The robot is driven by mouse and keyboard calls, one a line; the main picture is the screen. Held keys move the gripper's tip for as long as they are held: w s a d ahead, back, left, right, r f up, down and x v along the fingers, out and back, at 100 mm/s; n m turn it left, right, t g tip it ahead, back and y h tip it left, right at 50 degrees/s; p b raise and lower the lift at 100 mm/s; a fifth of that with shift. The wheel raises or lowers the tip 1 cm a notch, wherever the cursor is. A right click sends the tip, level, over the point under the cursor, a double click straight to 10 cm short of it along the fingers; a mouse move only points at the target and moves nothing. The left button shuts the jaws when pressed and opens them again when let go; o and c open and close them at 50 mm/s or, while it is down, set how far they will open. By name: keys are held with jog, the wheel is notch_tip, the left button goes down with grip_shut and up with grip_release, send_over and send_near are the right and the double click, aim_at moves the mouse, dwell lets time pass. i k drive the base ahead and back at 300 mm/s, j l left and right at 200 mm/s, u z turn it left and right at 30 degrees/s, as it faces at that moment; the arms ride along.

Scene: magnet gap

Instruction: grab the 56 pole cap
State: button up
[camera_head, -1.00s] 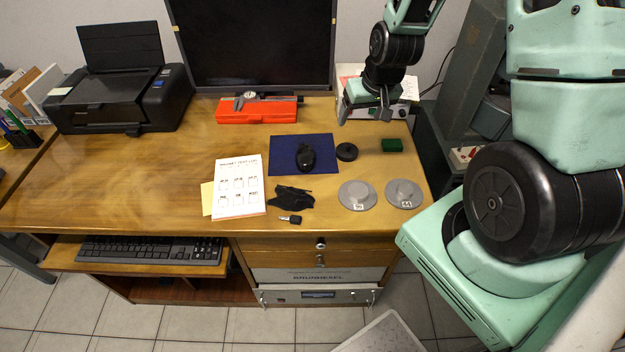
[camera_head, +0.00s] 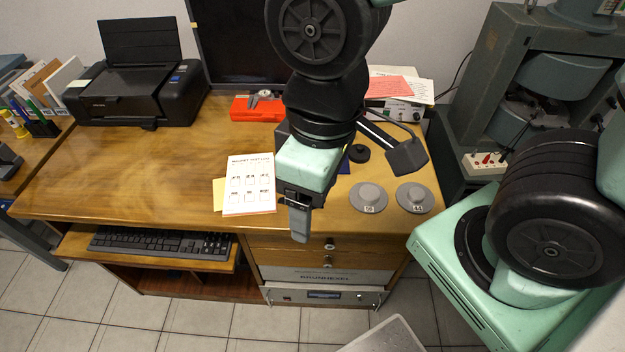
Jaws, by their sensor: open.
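Two grey, round, flanged pole caps lie on the right front of the wooden desk. The left one (camera_head: 368,197) has a small label on its front rim that seems to read 56. The right one (camera_head: 415,198) is labelled 44. My gripper (camera_head: 300,225) is to the left of the left cap, above the desk's front edge, pointing down. It is open and apart from both caps. One grey finger shows clearly; the other is mostly hidden.
The desk (camera_head: 130,175) is clear at left. A paper log sheet (camera_head: 250,185) lies left of my gripper. A black disc (camera_head: 358,153) is behind the caps. A red caliper case (camera_head: 255,108) is farther back. My arm hides the blue mat's middle.

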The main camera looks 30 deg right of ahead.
aim_at(369, 197)
jog(key=k+j+z, duration=0.25)
jog(key=j, duration=0.35)
jog(key=k+j+z, duration=0.25)
jog(key=k+j, duration=0.2)
